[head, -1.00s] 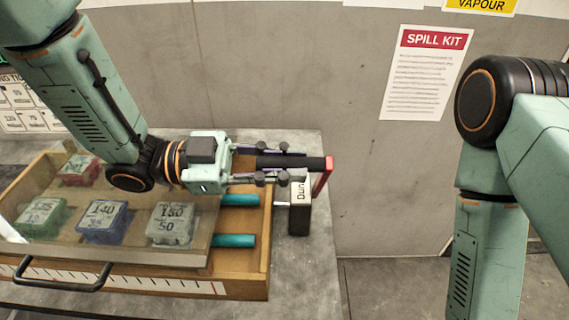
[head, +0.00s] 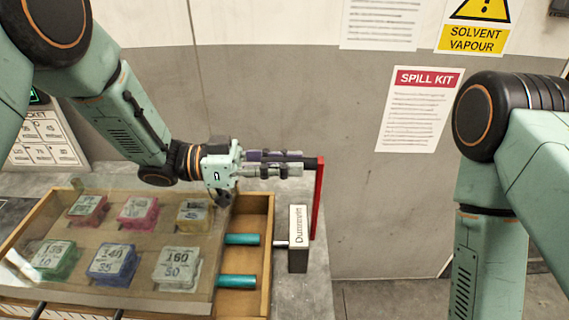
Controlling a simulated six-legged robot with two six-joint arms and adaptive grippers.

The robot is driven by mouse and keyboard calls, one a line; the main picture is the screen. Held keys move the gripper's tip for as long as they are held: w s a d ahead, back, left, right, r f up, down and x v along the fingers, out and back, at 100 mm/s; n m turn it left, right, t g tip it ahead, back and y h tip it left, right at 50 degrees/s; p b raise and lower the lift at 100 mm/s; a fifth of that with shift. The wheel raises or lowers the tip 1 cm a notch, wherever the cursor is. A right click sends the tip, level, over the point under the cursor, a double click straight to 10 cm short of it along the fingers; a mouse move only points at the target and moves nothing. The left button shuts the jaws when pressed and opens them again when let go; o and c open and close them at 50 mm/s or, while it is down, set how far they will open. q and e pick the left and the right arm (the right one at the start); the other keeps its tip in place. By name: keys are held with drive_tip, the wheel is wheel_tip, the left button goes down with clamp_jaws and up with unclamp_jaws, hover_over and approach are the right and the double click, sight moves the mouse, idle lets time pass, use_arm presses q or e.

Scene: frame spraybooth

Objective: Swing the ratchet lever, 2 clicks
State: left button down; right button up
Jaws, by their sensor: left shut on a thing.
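The ratchet lever is a red bar (head: 319,195) with a black grip (head: 309,162) that reaches left from its top.
A wooden tray (head: 258,268) with a clear cover over several coloured, numbered blocks lies left of the lever. Two teal rods (head: 237,282) show at its right side. A grey wall with a spill kit sign (head: 420,110) stands behind. The floor right of the bench looks clear.

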use_arm(q)
drive_tip(key=shift+w, duration=0.35)
idle(0.3)
drive_tip(key=c, duration=1.6)
unclamp_jaws()
drive_tip(key=shift+c, duration=0.2)
drive_tip(key=o, duration=0.4)
drive_tip(key=shift+w+d+f, duration=0.1)
drive_tip(key=shift+w, duration=0.1)
drive_tip(key=shift+o, duration=0.2)
drive_tip(key=shift+s, duration=0.15)
drive_tip(key=shift+a, duration=0.25)
drive_tip(key=a, duration=1.1)
drive_tip(key=shift+a, duration=0.3)
